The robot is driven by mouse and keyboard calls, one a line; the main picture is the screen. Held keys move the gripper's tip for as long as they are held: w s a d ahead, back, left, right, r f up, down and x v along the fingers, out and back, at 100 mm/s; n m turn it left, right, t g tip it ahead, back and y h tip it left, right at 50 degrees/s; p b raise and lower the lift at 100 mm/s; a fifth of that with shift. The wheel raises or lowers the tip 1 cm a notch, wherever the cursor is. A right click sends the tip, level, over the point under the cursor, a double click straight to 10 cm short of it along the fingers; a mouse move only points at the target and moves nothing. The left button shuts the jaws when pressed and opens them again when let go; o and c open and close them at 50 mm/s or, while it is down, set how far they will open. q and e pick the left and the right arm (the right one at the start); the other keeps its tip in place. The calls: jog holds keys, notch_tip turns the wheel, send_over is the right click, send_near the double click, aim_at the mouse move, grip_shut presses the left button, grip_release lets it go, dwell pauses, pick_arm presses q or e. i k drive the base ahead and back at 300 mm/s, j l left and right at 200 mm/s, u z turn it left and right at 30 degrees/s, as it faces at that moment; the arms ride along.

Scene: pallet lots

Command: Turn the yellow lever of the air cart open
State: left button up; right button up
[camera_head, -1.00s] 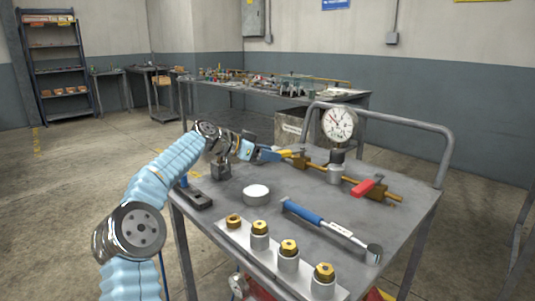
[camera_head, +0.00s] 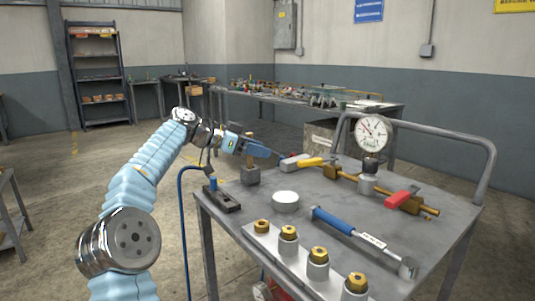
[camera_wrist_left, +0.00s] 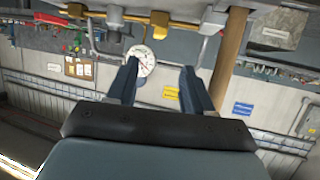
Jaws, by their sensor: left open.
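A yellow part at the top of the left wrist view (camera_wrist_left: 159,24) looks like the same lever. My left gripper (camera_head: 272,152) is open and empty, to the left of the lever with a gap between them. Its two fingers show apart in the left wrist view (camera_wrist_left: 160,80). A grey block (camera_head: 293,163) lies between the fingertips and the lever. My right gripper is not in view.
A pressure gauge (camera_head: 371,133) and a red lever (camera_head: 399,198) are on the pipe.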

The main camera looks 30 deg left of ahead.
aim_at(305, 163)
jog(key=k+j, duration=0.8)
